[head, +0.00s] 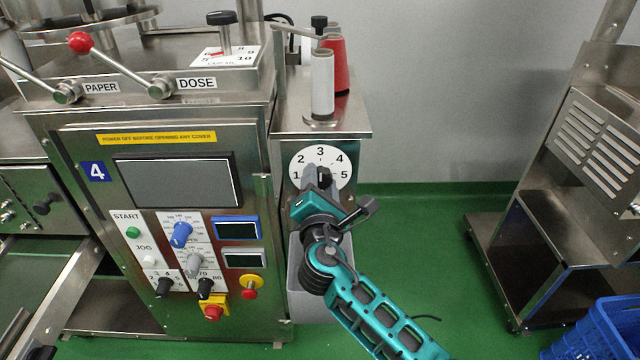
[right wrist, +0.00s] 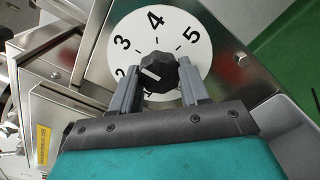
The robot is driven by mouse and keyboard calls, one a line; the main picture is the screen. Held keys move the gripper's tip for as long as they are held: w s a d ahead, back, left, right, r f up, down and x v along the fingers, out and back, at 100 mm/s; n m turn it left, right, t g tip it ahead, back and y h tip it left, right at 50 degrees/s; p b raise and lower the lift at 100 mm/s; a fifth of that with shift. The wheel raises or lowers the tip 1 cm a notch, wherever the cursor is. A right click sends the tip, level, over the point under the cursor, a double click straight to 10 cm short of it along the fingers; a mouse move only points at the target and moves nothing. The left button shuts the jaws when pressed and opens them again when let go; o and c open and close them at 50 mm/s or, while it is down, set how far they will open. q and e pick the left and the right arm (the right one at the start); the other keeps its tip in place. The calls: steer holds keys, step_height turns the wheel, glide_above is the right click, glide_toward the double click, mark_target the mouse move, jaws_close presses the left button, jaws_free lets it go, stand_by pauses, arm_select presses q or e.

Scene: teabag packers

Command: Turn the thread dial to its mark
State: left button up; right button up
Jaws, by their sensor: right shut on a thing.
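The thread dial is a round white plate (head: 329,158) with black numbers 1 to 5, on the steel side unit of machine 4. It also shows in the right wrist view (right wrist: 179,30). At its centre is a black ridged knob (right wrist: 160,70) with a short white pointer line. The line points left in that view, roughly towards the 2. My right gripper (head: 318,178) is shut on the knob, with one grey finger on each side. The 1 and part of the 2 are partly hidden by the fingers in the wrist view. My left gripper is out of view.
Thread spools, one white (head: 322,85) and one red (head: 337,62), stand above the dial. A grey bin (head: 306,285) is below it. The front panel (head: 258,330) carries other knobs and buttons to the left. Green floor lies open to the right, up to a steel cart and blue crate (head: 598,330).

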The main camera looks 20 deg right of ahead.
stand_by(0.3)
steer(key=o, duration=1.1)
steer(key=shift+c, duration=0.2)
steer(key=v, duration=0.7)
steer(key=shift+s, duration=0.25)
steer(key=shift+a, duration=0.1)
